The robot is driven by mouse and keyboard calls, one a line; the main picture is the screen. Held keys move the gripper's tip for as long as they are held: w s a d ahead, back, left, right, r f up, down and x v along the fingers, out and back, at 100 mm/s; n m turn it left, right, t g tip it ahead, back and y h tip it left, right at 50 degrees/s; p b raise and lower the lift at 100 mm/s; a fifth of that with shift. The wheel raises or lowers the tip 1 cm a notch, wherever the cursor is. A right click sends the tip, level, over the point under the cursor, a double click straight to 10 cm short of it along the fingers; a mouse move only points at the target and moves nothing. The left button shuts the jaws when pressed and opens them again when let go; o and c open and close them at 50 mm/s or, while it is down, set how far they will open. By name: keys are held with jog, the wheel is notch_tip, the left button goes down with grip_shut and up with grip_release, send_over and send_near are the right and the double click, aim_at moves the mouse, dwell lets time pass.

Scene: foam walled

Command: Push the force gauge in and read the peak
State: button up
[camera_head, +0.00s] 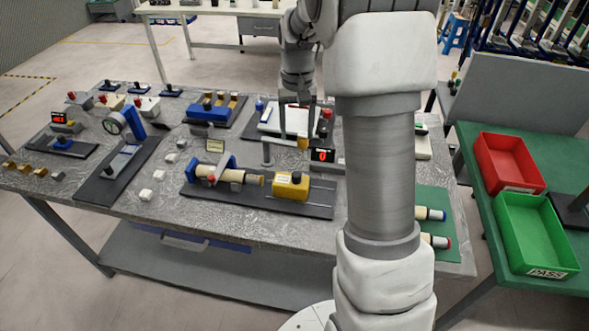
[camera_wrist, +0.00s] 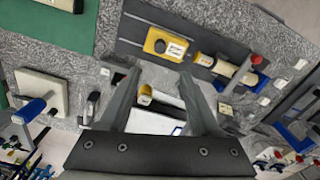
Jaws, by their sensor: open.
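The yellow block (camera_head: 291,186), which looks like the force gauge, sits on two rails on a dark base plate (camera_head: 320,209). It has a pale label and also shows in the wrist view (camera_wrist: 167,45). To its left, a tan cylinder (camera_head: 238,176) lies in a blue holder with a red-knobbed clamp; it also shows in the wrist view (camera_wrist: 228,69). The block and cylinder look close; contact is unclear. A small display (camera_head: 322,156) behind the block shows a red digit, apparently 0. My gripper (camera_head: 297,137) is open and empty, above and behind the block, fingers pointing down.
A dial gauge stand (camera_head: 117,123) and other fixtures fill the left of the table. Red (camera_head: 507,162) and green (camera_head: 536,232) bins stand on the right table. The table's front strip is clear.

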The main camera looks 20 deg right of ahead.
aim_at(297, 174)
notch_tip(297, 174, down, 15)
jog(key=shift+r, duration=0.15)
grip_shut()
dwell(0.5)
